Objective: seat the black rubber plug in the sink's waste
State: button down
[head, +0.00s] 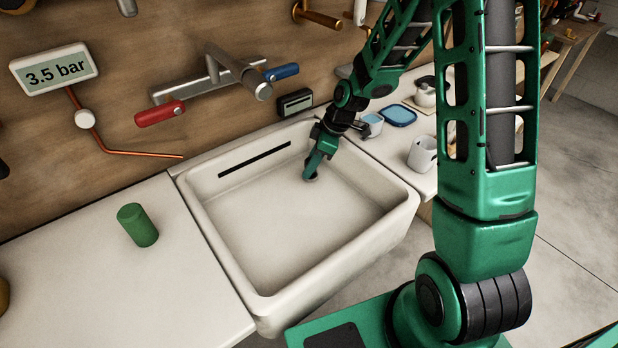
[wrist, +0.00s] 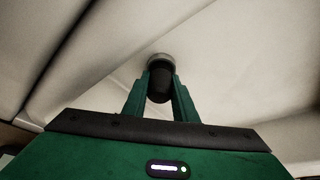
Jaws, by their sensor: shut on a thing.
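The white sink (head: 290,235) stands in the middle of the head view, set between two white worktops. My gripper (head: 310,176) reaches down into it at the back right, its tips close to the sink floor at the waste. In the wrist view my gripper (wrist: 160,88) is shut on the black rubber plug (wrist: 160,84), which sits between the two green fingers. The pale metal ring of the waste (wrist: 160,60) shows just beyond the plug. I cannot tell whether the plug is inside the waste or just over it.
A tap with a red handle (head: 160,113) and a blue handle (head: 281,72) hangs over the sink's back. A green cylinder (head: 138,225) stands on the left worktop. A white mug (head: 422,154) and a blue dish (head: 399,115) stand to the right. The sink's front floor is clear.

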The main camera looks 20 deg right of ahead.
jog(key=shift+f, duration=0.1)
dwell(0.3)
jog(key=c, duration=1.4)
grip_release()
jog(key=shift+o, duration=0.2)
jog(key=shift+w+d, duration=0.1)
jog(key=v, duration=1)
jog(key=shift+r, duration=0.35)
